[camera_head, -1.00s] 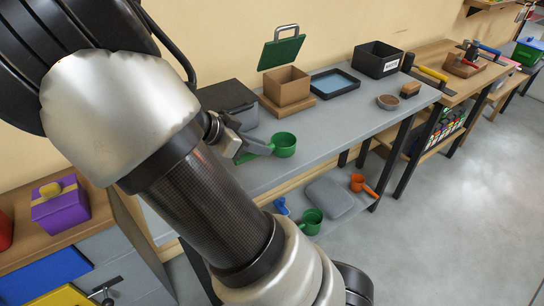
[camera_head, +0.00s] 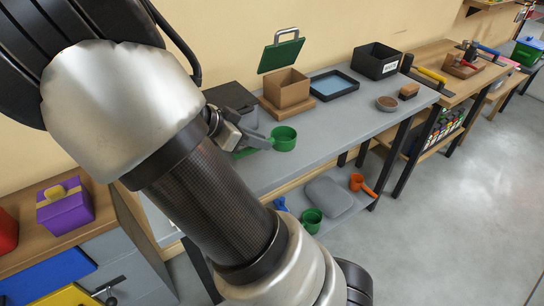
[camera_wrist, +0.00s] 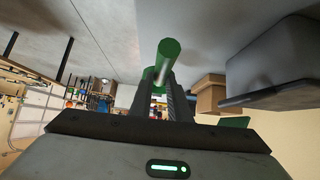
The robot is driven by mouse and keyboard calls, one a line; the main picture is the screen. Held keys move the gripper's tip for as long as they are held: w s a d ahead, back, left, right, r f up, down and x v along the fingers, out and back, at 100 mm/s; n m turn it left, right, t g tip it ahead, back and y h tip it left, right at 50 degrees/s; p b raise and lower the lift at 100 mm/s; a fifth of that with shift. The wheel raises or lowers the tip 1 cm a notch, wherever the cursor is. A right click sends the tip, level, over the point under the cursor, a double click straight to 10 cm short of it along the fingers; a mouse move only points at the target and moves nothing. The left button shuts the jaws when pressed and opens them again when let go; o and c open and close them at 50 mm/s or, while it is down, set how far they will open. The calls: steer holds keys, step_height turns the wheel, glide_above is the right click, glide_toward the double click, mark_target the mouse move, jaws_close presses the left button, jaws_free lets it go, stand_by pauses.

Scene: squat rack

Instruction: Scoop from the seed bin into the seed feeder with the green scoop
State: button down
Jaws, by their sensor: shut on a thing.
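My gripper (camera_head: 262,142) is shut on the handle of the green scoop (camera_head: 283,139), at the near left part of the grey bench. The scoop's cup sticks out to the right of the fingers; whether it touches the bench is unclear. In the wrist view the scoop (camera_wrist: 168,62) shows between my fingers (camera_wrist: 155,100). A wooden box (camera_head: 287,96) with a raised green lid (camera_head: 281,54) stands behind the scoop and looks like the seed feeder. A black open box (camera_head: 377,66) with a white label stands farther right and may be the seed bin; its contents are hidden.
A dark grey box (camera_head: 229,94) stands close behind my gripper. A black tray (camera_head: 334,84) with a blue inside, a small bowl (camera_head: 387,103) and a brush (camera_head: 409,90) lie to the right. Another green scoop (camera_head: 312,220) lies on the lower shelf. The bench front (camera_head: 320,142) is clear.

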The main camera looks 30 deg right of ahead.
steer(key=shift+r+p, duration=0.85)
steer(key=shift+r, duration=0.65)
steer(key=shift+a, duration=0.1)
